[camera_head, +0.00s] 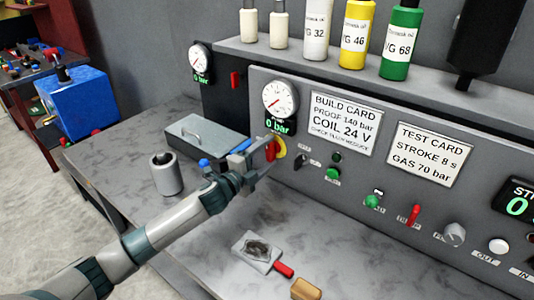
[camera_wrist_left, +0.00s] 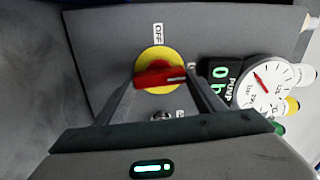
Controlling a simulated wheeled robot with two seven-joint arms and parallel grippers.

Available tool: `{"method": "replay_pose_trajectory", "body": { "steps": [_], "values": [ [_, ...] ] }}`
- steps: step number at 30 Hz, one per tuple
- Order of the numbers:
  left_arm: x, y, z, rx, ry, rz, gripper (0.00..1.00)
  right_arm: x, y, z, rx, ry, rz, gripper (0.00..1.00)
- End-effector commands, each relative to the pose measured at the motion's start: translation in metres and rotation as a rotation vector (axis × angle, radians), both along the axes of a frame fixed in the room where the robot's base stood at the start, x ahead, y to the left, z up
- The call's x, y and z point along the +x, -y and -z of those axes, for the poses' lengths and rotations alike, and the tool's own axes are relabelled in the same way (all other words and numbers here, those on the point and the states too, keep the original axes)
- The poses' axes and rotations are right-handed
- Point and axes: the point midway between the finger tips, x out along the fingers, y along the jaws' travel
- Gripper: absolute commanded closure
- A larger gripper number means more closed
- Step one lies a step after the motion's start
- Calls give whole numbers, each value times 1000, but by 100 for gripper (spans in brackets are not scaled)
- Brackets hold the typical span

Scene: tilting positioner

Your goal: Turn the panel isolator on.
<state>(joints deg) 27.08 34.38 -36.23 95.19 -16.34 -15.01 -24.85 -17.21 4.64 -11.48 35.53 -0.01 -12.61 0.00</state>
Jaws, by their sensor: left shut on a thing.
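The panel isolator is a red handle on a yellow round plate (camera_head: 281,147), low on the grey panel under the pump gauge. My left gripper (camera_head: 264,153) reaches it from the left and is shut on the red handle. In the left wrist view the red handle (camera_wrist_left: 160,77) lies between the two fingers, across the yellow disc (camera_wrist_left: 158,58). A white mark on the handle sits at its gauge-side end. An OFF label (camera_wrist_left: 158,32) stands beside the disc, away from that mark. Another label below the disc is partly hidden. My right gripper is not in view.
The pump gauge (camera_head: 280,98) has a display reading 0 bar. Green buttons, a red toggle (camera_head: 414,214) and a knob (camera_head: 455,234) lie along the panel to the right. A grey box (camera_head: 205,138) and a grey cup (camera_head: 165,175) stand on the bench near my left arm.

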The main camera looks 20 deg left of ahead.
Motion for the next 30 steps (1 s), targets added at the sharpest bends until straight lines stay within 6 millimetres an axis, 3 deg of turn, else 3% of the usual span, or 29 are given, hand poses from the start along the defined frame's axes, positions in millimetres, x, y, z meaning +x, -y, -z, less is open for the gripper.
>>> {"method": "replay_pose_trajectory", "body": {
  "steps": [9,23,24,25,30],
  "values": [
    [0,1,1,114,40,1,60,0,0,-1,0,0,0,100],
    [0,1,2,129,46,1,60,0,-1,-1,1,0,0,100],
    [0,1,2,129,46,1,28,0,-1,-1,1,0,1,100],
    [0,1,2,128,46,1,21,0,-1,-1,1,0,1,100],
    [0,0,1,127,45,0,19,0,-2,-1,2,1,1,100]
  ]
}}
